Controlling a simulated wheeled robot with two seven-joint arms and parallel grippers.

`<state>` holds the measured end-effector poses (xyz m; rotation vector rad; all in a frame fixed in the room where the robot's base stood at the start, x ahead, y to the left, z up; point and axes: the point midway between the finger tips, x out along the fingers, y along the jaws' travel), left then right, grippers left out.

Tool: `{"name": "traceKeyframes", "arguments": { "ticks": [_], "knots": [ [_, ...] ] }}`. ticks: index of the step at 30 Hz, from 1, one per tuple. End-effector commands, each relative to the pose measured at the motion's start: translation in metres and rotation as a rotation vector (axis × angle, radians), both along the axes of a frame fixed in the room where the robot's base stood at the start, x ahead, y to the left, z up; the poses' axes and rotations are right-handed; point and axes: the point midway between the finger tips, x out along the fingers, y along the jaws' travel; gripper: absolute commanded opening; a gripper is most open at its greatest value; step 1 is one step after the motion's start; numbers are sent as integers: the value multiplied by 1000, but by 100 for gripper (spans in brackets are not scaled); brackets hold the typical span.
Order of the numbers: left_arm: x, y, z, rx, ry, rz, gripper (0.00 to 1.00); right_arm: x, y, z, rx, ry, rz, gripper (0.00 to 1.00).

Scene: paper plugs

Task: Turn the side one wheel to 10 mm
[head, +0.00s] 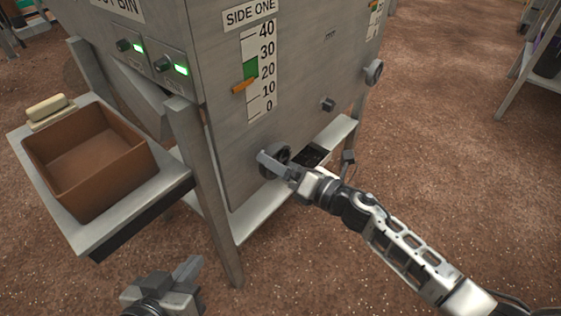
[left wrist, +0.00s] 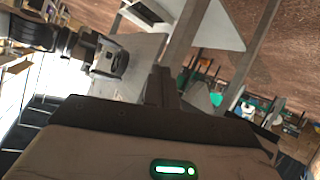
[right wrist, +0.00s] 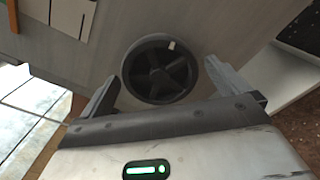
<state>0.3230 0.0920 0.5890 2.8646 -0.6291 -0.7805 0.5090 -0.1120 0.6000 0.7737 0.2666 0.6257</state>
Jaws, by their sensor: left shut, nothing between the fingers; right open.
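The side one wheel (head: 276,160) is a dark spoked handwheel low on the grey machine panel. In the right wrist view the wheel (right wrist: 160,70) shows face-on, with a pale mark near the top of its rim. My right gripper (right wrist: 165,85) is open, one finger on each side of the wheel; I cannot tell whether they touch it. In the head view this gripper (head: 280,166) partly covers the wheel. The SIDE ONE scale (head: 262,95) is marked 0 to 40. My left gripper (head: 188,270) is shut and empty, away from the panel.
A brown bin (head: 90,165) stands on a side shelf (head: 90,232) at the left, with a pale block (head: 47,108) behind it. Metal legs and a lower ledge (head: 245,227) edge the machine. Another knob (head: 373,72) sits farther right. The floor ahead is open.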

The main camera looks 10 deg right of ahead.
Motion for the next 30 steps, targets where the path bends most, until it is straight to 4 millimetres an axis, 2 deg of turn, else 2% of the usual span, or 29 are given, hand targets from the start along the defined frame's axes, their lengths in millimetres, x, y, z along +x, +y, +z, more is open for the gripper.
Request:
{"name": "traceKeyframes", "arguments": {
  "ticks": [2,6,7,19,23,30],
  "knots": [
    [0,0,0,0,0,0,0,0,0,0,0,0,0,100],
    [0,0,0,0,0,0,0,0,0,0,0,0,0,61],
    [0,0,0,0,0,0,0,0,0,0,0,0,0,55],
    [0,0,4,-1,-2,0,0,0,0,2,18,13,1,55],
    [-2,1,8,15,28,-5,0,0,0,5,158,125,0,55],
    [-8,7,-11,57,147,3,0,0,0,5,450,352,-1,55]
  ]
}}
